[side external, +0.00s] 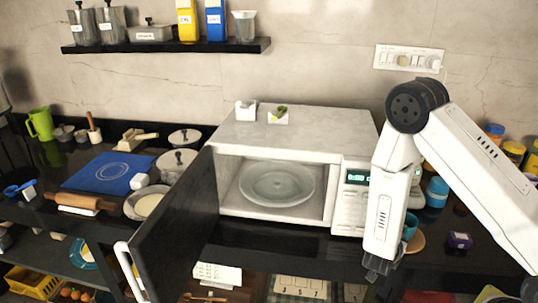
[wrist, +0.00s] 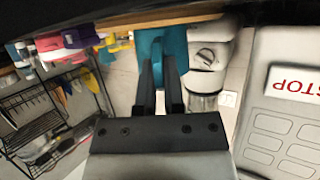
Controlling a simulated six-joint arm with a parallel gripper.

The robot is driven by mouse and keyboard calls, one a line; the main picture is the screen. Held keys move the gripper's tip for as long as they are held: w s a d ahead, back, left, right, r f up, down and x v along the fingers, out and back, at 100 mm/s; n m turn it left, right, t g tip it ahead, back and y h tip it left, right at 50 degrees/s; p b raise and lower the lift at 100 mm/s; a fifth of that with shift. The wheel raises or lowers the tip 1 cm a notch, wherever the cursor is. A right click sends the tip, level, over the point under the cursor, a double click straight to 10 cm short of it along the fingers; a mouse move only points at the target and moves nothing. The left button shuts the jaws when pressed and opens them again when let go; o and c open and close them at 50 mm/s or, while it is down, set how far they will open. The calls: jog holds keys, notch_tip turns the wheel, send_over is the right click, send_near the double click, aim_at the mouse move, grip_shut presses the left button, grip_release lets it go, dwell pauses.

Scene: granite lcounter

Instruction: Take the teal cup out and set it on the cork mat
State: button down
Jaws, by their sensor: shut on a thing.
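The teal cup (wrist: 162,45) is between the two dark fingers of my gripper (wrist: 161,68) in the wrist view, and the fingers are shut on it. In the side view the cup (side external: 410,225) shows partly behind my arm, to the right of the microwave. The round tan cork mat (side external: 416,243) lies on the dark counter just below the cup, partly hidden by my arm. In the wrist view the mat's edge (wrist: 150,19) runs along the cup's base. I cannot tell whether the cup's full weight rests on it.
The microwave (side external: 295,125) stands open, its dark door (side external: 170,240) swung toward the front left. Its glass turntable (side external: 277,184) is bare. A blue jar (side external: 437,192) and a purple container (side external: 459,240) stand right of the mat. A wall outlet strip (side external: 409,59) is behind.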

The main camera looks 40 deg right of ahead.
dwell(0.4)
jog(key=c, duration=0.7)
grip_release()
jog(key=shift+o, duration=0.2)
jog(key=shift+a, duration=0.15)
jog(key=v, duration=0.7)
jog(key=shift+a, duration=0.2)
jog(key=shift+s+r, duration=0.1)
jog(key=shift+r, duration=0.05)
